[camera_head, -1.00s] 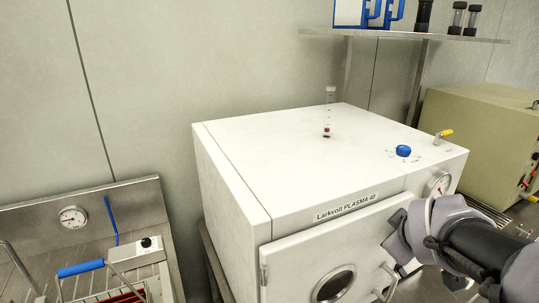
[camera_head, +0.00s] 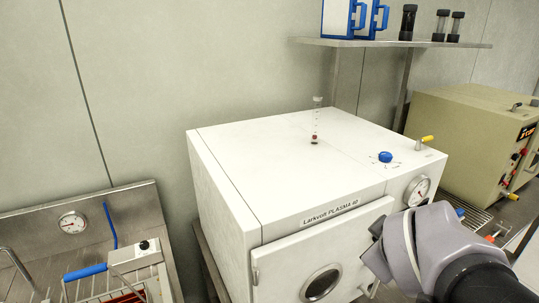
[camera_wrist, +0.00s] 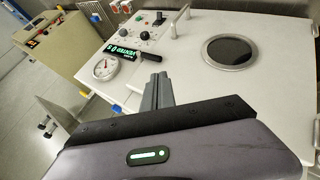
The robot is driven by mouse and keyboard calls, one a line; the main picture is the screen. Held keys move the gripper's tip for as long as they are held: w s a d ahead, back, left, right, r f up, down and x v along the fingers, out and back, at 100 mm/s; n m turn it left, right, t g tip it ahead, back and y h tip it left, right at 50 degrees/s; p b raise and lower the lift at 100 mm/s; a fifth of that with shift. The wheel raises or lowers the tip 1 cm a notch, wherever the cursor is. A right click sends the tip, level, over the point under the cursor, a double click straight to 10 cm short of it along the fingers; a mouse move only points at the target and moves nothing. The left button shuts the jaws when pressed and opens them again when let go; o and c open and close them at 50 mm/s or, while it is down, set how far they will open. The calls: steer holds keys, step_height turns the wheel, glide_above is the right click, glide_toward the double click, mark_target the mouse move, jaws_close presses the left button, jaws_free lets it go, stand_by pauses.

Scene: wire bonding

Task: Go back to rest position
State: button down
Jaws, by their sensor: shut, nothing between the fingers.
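My gripper (camera_head: 372,246) is in front of the upper right of the white plasma chamber's door (camera_head: 285,262). In the wrist view its two grey fingers (camera_wrist: 158,92) are together, with nothing between them. They show in front of the machine's front, between the dial gauge (camera_wrist: 105,68) and the round window (camera_wrist: 229,51). I cannot tell whether they touch it. The white plasma machine (camera_head: 300,160) stands in the middle of the head view. My wrist hides part of its right front and most of the door handle.
A beige instrument (camera_head: 465,140) stands on the right. A shelf (camera_head: 385,43) with blue-handled containers and dark bottles is above. A clear tube (camera_head: 316,120), a blue knob (camera_head: 385,157) and a yellow-tipped valve (camera_head: 426,139) are on the machine's top. A steel bath (camera_head: 130,210) is at left.

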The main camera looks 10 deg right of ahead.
steer(key=shift+s+a, duration=0.1)
steer(key=shift+a, duration=0.05)
steer(key=s+a+f+m+g+y, duration=0.1)
steer(key=s+a+f+m+y, duration=0.1)
steer(key=s+a+m, duration=0.3)
steer(key=s+a+f+m+g+y, duration=0.1)
steer(key=s+a+f+m+y, duration=0.2)
steer(key=a, duration=0.8)
steer(key=s+m+y, duration=0.1)
steer(key=s+m, duration=0.1)
steer(key=s, duration=0.1)
steer(key=shift+f, duration=0.2)
stand_by(0.7)
